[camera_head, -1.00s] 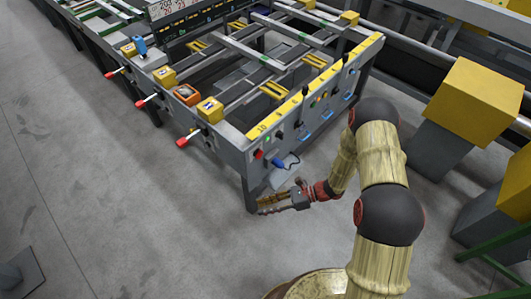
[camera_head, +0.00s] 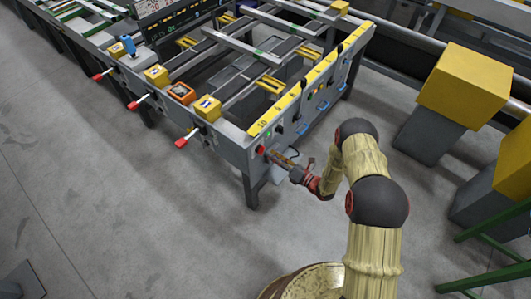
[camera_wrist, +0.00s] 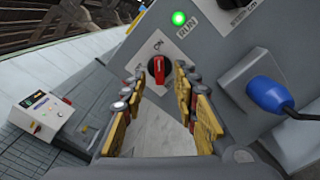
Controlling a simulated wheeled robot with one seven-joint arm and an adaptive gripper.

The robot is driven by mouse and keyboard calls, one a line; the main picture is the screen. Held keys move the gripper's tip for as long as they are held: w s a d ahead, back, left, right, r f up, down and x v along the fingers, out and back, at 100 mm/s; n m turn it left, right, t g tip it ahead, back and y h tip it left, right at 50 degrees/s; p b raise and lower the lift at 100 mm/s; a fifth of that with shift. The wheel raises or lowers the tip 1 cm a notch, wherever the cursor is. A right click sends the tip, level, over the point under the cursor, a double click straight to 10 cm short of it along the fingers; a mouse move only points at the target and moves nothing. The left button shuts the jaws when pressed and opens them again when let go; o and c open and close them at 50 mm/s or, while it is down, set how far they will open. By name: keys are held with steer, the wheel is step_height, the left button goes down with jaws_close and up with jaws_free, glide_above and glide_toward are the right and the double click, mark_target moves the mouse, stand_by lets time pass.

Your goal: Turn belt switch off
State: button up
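The belt switch is a red rotary knob (camera_wrist: 157,68) on the grey end panel. In the wrist view it shows between my fingertips, its handle close to vertical, with small lettering beside it. A green RUN lamp (camera_wrist: 179,18) is lit above it. My gripper (camera_wrist: 160,82) is open, one yellow-padded finger on each side of the knob's outline; I cannot tell whether they touch it. In the head view my gripper (camera_head: 276,156) is right at the red knob (camera_head: 261,150) on the table's near corner.
A blue plug (camera_wrist: 268,95) with a cable sticks out of a grey housing right of my fingers. Red-tipped levers (camera_head: 181,143) jut from the table's left side. Yellow-topped blocks (camera_head: 467,84) stand at the right. The floor in front is clear.

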mark_target(261, 150)
steer(key=shift+x, duration=2.1)
steer(key=shift+c, duration=0.3)
jaws_close()
